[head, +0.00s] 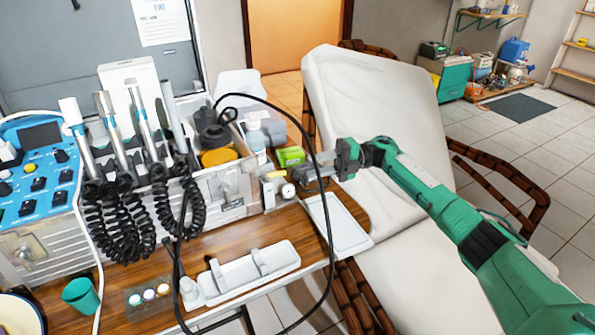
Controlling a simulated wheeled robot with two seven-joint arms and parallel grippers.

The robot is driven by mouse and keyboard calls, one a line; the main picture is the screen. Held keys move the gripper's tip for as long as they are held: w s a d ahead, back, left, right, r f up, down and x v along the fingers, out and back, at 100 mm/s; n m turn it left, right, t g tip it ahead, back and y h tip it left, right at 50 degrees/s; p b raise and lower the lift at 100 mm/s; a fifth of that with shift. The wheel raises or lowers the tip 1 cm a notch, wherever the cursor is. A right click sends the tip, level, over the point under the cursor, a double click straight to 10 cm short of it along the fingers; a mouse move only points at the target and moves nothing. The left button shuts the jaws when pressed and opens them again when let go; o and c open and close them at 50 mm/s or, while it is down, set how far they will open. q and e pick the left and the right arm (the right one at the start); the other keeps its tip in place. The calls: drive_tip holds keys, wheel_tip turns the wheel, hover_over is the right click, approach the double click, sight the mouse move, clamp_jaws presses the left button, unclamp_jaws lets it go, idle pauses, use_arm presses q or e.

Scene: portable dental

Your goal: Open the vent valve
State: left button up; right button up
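My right gripper (306,180) reaches in from the right, with its fingers pointing left at the right end of the metal dental unit (233,190). Its fingertips are close beside a small fitting with a round white face (288,190) and a pale yellow-topped part (273,176). Which of these parts is the vent valve is too small to tell. I cannot tell whether the fingers touch the fitting or how far apart they are. My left gripper is not in view.
A green box (290,156) sits just behind the fingers. A black hose (326,220) loops in front of the unit and past the gripper. A white tray (345,232) lies below the gripper. Handpieces with coiled cords (120,215) stand left. A cushioned chair (400,115) stands behind my arm.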

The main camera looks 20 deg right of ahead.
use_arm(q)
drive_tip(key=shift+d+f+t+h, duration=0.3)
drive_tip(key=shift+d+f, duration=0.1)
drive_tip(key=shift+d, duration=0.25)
use_arm(e)
drive_tip(key=d, duration=0.5)
drive_tip(key=shift+d, duration=0.3)
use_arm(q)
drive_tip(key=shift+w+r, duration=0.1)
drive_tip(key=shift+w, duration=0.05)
